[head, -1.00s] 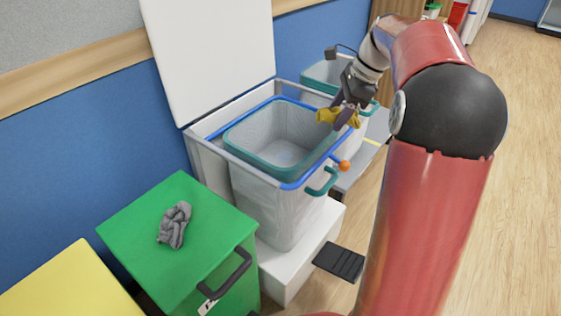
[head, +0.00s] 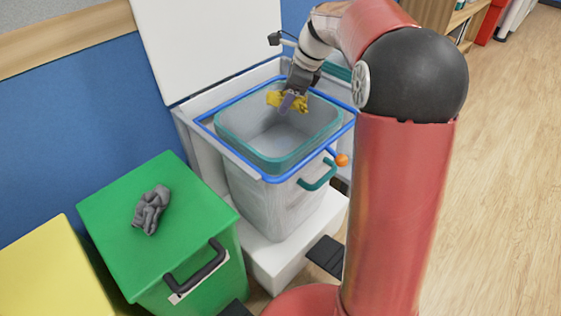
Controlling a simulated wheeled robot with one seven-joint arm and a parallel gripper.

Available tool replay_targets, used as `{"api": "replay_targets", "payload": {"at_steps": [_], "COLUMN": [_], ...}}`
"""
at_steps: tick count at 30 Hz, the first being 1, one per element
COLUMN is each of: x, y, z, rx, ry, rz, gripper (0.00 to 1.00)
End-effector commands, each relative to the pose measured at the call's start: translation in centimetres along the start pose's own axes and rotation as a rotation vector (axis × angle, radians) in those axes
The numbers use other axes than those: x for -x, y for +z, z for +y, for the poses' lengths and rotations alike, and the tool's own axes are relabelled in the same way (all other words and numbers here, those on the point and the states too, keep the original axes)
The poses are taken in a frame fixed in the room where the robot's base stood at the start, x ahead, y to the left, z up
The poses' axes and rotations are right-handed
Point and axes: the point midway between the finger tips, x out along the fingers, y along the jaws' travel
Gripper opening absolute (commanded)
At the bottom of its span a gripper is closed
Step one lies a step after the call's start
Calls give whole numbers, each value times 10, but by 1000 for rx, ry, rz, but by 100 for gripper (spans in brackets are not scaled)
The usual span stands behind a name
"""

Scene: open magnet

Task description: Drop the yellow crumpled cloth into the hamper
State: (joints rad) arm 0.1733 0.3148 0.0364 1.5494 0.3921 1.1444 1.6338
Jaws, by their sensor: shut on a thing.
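The yellow crumpled cloth (head: 274,99) is held in my gripper (head: 289,103), which is shut on it. Cloth and gripper appear over the far right part of the hamper's opening. The hamper (head: 263,188) has pale mesh-like walls and a teal rim, with a blue frame around its top. Its white lid (head: 208,45) stands raised behind it. The part of the hamper's floor that shows looks empty. How high the cloth is above the rim is hard to tell.
A green bin (head: 110,205) with a grey crumpled cloth (head: 151,210) on its lid stands at the left. A yellow bin (head: 55,275) is beside it. An orange ball (head: 342,160) is at the hamper frame's front right corner. Open wooden floor lies to the right.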

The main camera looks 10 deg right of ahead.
Motion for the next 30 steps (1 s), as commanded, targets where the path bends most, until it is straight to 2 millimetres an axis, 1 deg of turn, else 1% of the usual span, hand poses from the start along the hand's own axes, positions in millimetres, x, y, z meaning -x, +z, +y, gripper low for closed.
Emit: {"api": "replay_targets", "payload": {"at_steps": [1, 6, 9, 17, 18, 23, 30], "x": [-13, -29, -32, -31, -31, -31, -31], "y": [-5, -12, -14, -13, -13, -13, -13], "z": [1, 2, 3, 3, 3, 3, 3], "rx": [0, 0, 0, 0, 1, 1, 1], "ry": [0, 0, 0, 0, 0, 0, 0], "rz": [0, 0, 0, 0, 0, 0, 0], "gripper": [38, 38, 38, 38, 63, 84, 84]}}
